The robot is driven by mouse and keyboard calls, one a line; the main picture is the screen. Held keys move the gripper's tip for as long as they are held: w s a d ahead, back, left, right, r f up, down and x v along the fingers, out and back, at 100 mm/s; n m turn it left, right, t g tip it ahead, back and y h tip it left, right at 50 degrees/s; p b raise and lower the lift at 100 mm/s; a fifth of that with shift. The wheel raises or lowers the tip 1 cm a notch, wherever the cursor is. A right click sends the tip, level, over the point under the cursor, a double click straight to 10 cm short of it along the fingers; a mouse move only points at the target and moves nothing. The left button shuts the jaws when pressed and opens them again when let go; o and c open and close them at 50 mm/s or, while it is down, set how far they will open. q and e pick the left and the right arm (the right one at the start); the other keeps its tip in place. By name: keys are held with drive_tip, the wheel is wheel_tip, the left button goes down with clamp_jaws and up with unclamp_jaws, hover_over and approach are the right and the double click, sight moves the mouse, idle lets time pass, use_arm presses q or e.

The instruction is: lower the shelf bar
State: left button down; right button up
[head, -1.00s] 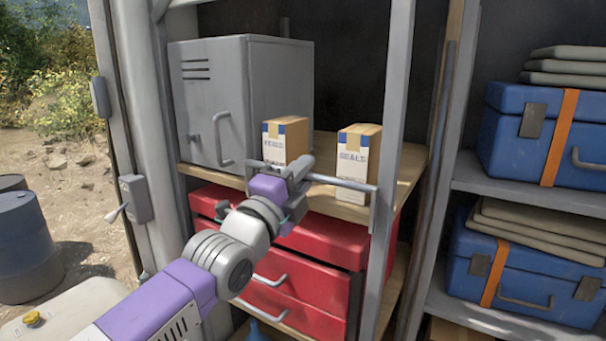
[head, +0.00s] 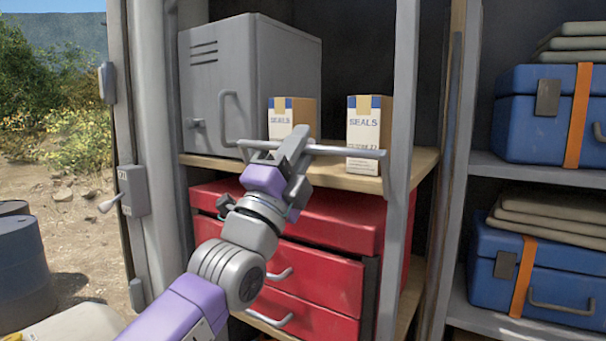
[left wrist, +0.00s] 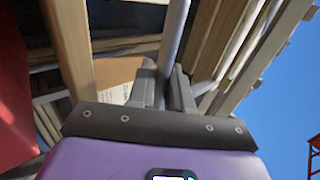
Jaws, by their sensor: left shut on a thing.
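The shelf bar (head: 335,150) is a thin grey rod across the front of the wooden shelf, level with the lower part of the boxes and above the shelf's front edge. A short bracket shows at its right end, near the grey post. My left gripper (head: 296,152) is shut on the bar left of its middle. In the left wrist view the bar (left wrist: 175,38) runs between the dark fingers (left wrist: 164,88), which hide part of it. My right gripper is in neither view.
Two SEALS boxes, left (head: 281,118) and right (head: 362,128), stand behind the bar on the wooden shelf (head: 420,160). A grey cabinet (head: 215,90) stands left of them. Red drawers (head: 325,270) are below. A grey upright post (head: 402,80) stands at the right.

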use_arm(q)
drive_tip(key=shift+s+f+t+h+b, duration=0.25)
drive_tip(key=shift+f+t+h+b, duration=0.35)
drive_tip(key=shift+b, duration=0.75)
drive_tip(key=shift+s+a+r+b, duration=0.1)
drive_tip(key=shift+a+r+b, duration=0.1)
drive_tip(key=shift+b, duration=0.15)
